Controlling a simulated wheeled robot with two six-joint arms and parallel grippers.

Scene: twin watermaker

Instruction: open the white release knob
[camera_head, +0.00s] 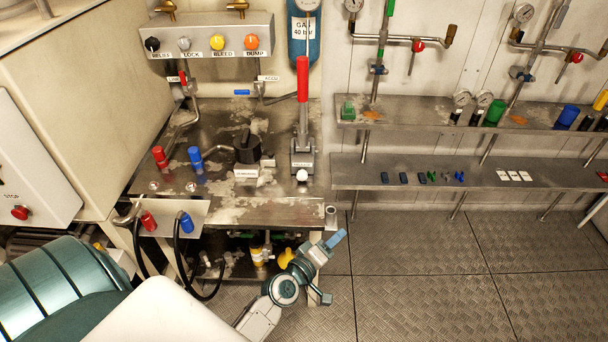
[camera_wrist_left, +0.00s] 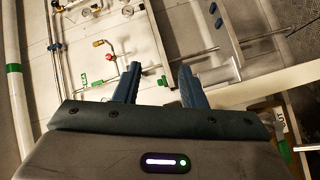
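The white release knob (camera_head: 302,175) is a small round white ball at the front foot of the hand pump (camera_head: 302,140) with the red lever (camera_head: 302,80), on the steel bench. My left gripper (camera_head: 332,268) is in front of and below the bench's front right corner, well apart from the knob. Its two blue fingers are spread with nothing between them, as the left wrist view (camera_wrist_left: 158,82) also shows. The knob cannot be made out in the left wrist view. My right gripper is not in view.
A black rotary knob (camera_head: 247,147) and red and blue fittings stand left of the pump on the bench (camera_head: 280,212). A valve panel (camera_head: 210,35) is behind. Steel shelves (camera_head: 400,170) with small parts run along the right wall. The floor (camera_head: 430,280) at right is clear.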

